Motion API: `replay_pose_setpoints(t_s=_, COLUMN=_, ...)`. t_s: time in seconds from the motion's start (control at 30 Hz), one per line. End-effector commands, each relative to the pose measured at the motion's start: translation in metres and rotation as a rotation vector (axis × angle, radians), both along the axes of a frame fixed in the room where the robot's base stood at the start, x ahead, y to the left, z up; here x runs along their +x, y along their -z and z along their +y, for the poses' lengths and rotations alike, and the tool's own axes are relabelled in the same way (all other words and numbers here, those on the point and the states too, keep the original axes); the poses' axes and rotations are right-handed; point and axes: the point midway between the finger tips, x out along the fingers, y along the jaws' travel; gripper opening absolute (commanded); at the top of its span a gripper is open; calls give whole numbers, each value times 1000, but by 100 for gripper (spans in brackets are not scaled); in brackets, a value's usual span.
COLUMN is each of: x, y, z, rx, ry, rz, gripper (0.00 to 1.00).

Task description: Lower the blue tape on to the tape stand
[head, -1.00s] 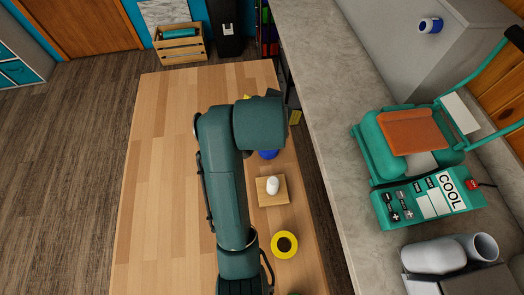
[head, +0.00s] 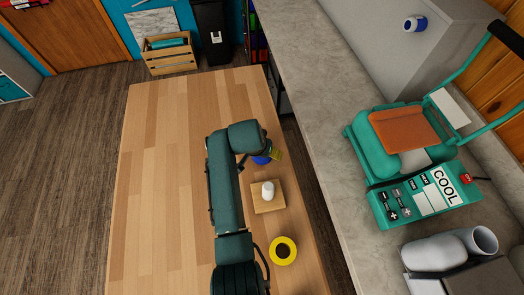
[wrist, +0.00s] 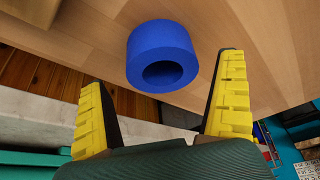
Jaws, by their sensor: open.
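The blue tape (wrist: 160,40) is a thick ring on the wooden table. In the wrist view it shows just beyond and between the two yellow fingertips of my gripper (wrist: 162,72), with a gap on each side. My gripper is open and empty. In the head view the blue tape (head: 261,160) is partly hidden by my arm, and my gripper (head: 276,154) is beside it. The tape stand (head: 276,205), a square wooden base with an upright white peg (head: 268,190), stands just nearer than the blue tape. The peg carries no tape.
A yellow tape (head: 283,251) lies on the table near its right edge. A grey counter (head: 320,120) with a teal machine (head: 410,160) runs along the right, past a narrow gap. The table's left side (head: 160,190) is clear.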

Motion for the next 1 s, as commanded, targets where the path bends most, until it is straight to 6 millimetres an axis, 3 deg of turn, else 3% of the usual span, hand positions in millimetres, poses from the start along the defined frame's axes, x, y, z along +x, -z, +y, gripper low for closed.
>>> replay_pose_setpoints(t_s=0.13, x=8, y=25, z=-1, rx=-1, ry=-1, rz=2, gripper=100)
replay_pose_setpoints(t_s=0.4, x=11, y=32, z=-2, rx=0, ry=-1, rz=0, gripper=100)
replay_pose_setpoints(t_s=0.47, x=11, y=32, z=-2, rx=0, ry=-1, rz=0, gripper=92)
replay_pose_setpoints(t_s=0.73, x=11, y=31, z=-2, rx=0, ry=-1, rz=0, gripper=41)
replay_pose_setpoints(t_s=1.0, x=11, y=29, z=-2, rx=0, ry=-1, rz=-2, gripper=40)
